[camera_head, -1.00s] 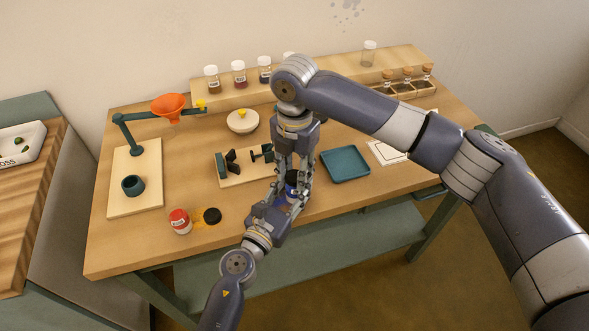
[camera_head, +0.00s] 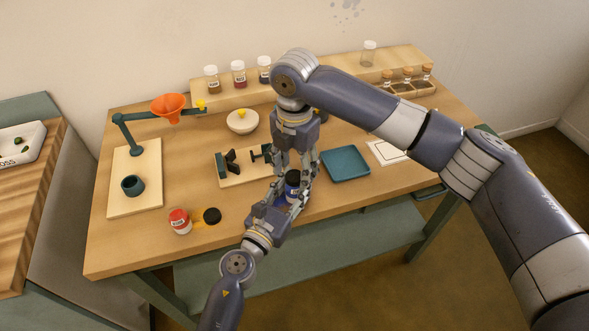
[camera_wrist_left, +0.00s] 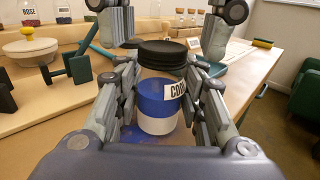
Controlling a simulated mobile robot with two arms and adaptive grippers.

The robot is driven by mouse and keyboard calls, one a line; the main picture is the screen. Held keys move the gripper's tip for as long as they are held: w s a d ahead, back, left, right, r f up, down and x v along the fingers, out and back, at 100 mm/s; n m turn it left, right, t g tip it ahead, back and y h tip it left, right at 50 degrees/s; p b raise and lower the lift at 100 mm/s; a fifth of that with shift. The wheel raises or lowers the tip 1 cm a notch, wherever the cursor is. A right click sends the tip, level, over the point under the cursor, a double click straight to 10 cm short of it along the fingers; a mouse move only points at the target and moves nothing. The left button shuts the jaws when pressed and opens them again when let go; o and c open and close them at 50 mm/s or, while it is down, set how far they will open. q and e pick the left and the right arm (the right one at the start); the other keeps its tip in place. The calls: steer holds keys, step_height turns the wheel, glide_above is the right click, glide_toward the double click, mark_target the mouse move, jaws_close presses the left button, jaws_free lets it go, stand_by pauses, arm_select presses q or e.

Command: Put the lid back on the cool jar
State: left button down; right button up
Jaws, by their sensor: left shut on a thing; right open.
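The cool jar (camera_wrist_left: 160,105), clear with blue over white contents and a "COOL" label, stands upright at the table's front. It also shows in the head view (camera_head: 291,190). A black lid (camera_wrist_left: 161,53) sits on its mouth and looks level; whether it is screwed tight I cannot tell. The lid shows in the head view too (camera_head: 292,175). My left gripper (camera_wrist_left: 160,112) is shut around the jar's body. My right gripper (camera_head: 294,164) is open above the jar, its fingers on either side and apart from the lid in the left wrist view (camera_wrist_left: 165,35).
A red-topped jar (camera_head: 180,221) and another black lid (camera_head: 211,216) are at front left. A teal tray (camera_head: 345,163) lies right of the jar. A board with dark blocks (camera_head: 240,166), a funnel stand (camera_head: 122,132) and a lidded bowl (camera_head: 242,122) stand behind and left.

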step_height(320, 180, up, 4)
steer(key=shift+f, duration=0.25)
steer(key=shift+c, duration=0.2)
steer(key=shift+r+n, duration=1)
steer(key=shift+r, duration=0.75)
steer(key=shift+f, duration=4.05)
